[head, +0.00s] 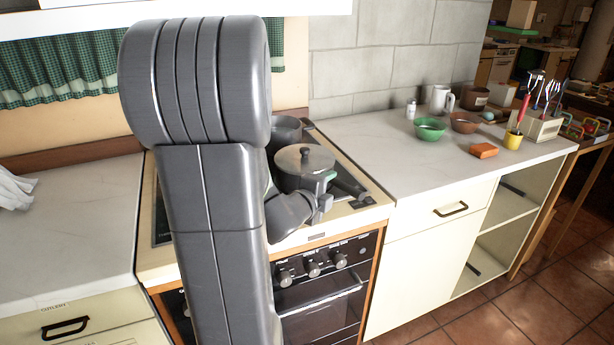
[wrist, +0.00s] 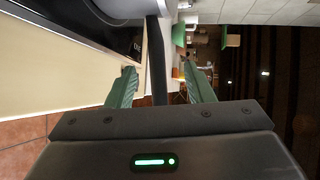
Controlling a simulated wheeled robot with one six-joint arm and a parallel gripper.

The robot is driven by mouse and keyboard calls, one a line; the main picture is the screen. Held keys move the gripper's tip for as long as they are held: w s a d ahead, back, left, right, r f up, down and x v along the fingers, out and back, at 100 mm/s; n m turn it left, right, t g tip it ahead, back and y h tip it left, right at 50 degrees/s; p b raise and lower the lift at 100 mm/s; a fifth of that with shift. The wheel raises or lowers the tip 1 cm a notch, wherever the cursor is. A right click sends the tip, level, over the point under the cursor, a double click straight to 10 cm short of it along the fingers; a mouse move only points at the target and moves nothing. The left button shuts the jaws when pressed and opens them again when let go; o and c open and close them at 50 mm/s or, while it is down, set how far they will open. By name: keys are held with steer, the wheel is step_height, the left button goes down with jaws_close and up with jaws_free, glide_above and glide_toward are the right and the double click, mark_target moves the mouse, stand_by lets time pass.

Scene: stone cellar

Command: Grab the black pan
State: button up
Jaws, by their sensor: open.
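A dark grey pan with a lid (head: 303,160) sits on the stove, its long black handle (head: 348,183) pointing right and toward the front. In the wrist view the black handle (wrist: 157,62) runs between the two green fingers of my gripper (wrist: 158,70), which is open with gaps on both sides. The grey pan body (wrist: 128,7) shows at the top of that view. In the head view my gripper (head: 327,186) is at the pan's front right side, partly hidden by my arm. A second dark pot (head: 286,129) stands behind, partly hidden by my arm.
The stove front with knobs (head: 313,268) is below. The left counter (head: 75,230) is mostly clear.

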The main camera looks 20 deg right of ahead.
mark_target(338, 200)
steer(key=shift+x, duration=1)
steer(key=shift+f+x, duration=0.15)
steer(key=shift+x, duration=1.25)
steer(key=shift+f+x, duration=0.1)
steer(key=shift+x, duration=1.25)
steer(key=shift+r, duration=0.1)
jaws_close()
